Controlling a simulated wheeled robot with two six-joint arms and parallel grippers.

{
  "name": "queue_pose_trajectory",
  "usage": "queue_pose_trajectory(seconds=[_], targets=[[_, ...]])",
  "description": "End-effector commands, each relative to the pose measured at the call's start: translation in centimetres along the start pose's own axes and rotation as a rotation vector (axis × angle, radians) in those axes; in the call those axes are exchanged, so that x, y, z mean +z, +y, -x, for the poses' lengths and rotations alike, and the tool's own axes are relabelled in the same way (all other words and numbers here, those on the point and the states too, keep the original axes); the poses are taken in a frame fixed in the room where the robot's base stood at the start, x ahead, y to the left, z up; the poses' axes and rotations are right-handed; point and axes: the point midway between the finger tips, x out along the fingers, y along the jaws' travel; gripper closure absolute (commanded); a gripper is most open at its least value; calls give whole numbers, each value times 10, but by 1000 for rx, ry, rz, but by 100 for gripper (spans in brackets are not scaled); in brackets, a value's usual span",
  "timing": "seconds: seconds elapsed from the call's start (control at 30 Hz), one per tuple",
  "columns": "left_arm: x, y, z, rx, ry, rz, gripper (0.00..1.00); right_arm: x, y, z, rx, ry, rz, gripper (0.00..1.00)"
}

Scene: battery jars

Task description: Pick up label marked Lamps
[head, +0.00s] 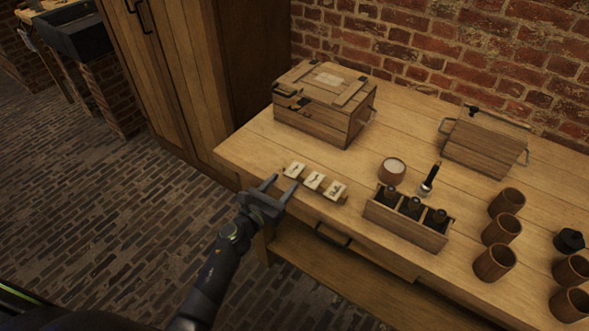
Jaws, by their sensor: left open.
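Three small pale labels lie in a row on a wooden holder near the table's front left edge: a left label (294,170), a middle label (314,180) and a right label (335,190). Each bears a dark mark too small to read, so I cannot tell which one says Lamps. My left gripper (281,185) is open and empty. Its fingers point toward the left label at the table's front edge, and I see no label between them. My right gripper is not in view.
A large wooden chest (325,105) stands behind the labels. To the right are a bottle crate (408,224), a round pale-topped jar (392,170), a dark upright tool (429,180), a second wooden box (484,143) and several wooden cups (502,229). The wooden table (247,147) has clear room left of the labels.

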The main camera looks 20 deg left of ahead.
Motion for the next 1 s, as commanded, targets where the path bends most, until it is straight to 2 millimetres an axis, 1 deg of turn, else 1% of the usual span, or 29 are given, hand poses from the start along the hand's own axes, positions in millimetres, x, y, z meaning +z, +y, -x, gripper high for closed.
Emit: queue_pose_trajectory(seconds=[0.03, 0.17, 0.43, 0.6, 0.7, 1.0], targets=[[0, 0, -8, -1, -1, 0, 53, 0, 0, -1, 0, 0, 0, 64], [0, 0, -18, -1, 0, 0, 53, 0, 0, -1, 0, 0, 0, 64], [0, 0, -20, 0, 0, 0, 53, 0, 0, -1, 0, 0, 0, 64], [0, 0, -20, 0, 0, 0, 75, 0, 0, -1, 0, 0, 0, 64], [0, 0, -20, 0, 0, 0, 86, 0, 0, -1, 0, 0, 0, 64], [2, 0, -20, 0, 0, 0, 86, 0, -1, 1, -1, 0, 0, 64]])
